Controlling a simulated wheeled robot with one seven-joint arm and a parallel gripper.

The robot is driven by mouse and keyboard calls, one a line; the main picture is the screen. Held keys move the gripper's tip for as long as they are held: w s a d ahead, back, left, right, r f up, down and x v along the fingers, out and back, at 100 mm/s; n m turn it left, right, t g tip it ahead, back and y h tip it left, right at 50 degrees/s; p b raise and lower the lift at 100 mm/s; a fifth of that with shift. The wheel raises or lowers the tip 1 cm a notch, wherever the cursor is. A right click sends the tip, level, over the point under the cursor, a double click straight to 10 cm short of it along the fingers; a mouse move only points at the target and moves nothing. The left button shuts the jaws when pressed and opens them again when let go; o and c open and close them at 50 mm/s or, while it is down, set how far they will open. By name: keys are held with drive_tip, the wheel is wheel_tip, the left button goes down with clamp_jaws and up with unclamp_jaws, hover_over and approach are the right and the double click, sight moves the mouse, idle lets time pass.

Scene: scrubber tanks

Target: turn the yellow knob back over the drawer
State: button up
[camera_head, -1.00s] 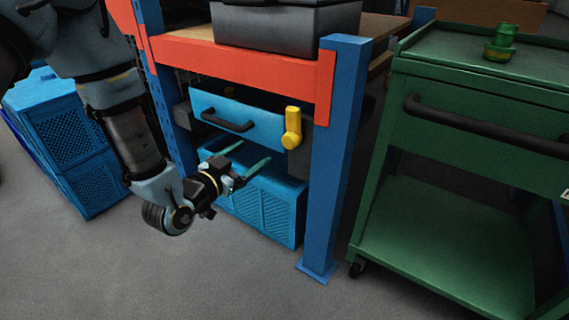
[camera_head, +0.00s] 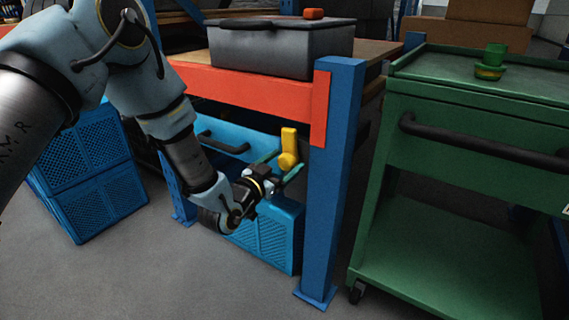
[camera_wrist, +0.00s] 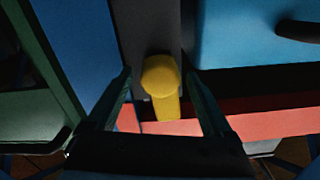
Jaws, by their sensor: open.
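The yellow knob (camera_head: 288,149) is at the right end of the blue drawer (camera_head: 228,135), under the orange beam. Its handle part points up from its round hub in the head view. My gripper (camera_head: 284,167) is open in front of it, fingers reaching toward it. In the wrist view the yellow knob (camera_wrist: 161,84) lies between the two fingers of my gripper (camera_wrist: 160,92), with a gap on each side. The drawer appears shut, partly hidden behind my arm. Its black handle (camera_head: 222,142) shows left of the knob.
A blue rack post (camera_head: 333,180) stands close right of the knob. The orange beam (camera_head: 260,95) runs above, with a grey bin (camera_head: 280,48) on the shelf. A blue crate (camera_head: 270,240) sits below the drawer. A green cart (camera_head: 450,220) stands at the right.

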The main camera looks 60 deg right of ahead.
drive_tip(key=shift+d, duration=0.1)
clamp_jaws()
idle(0.7)
idle(0.3)
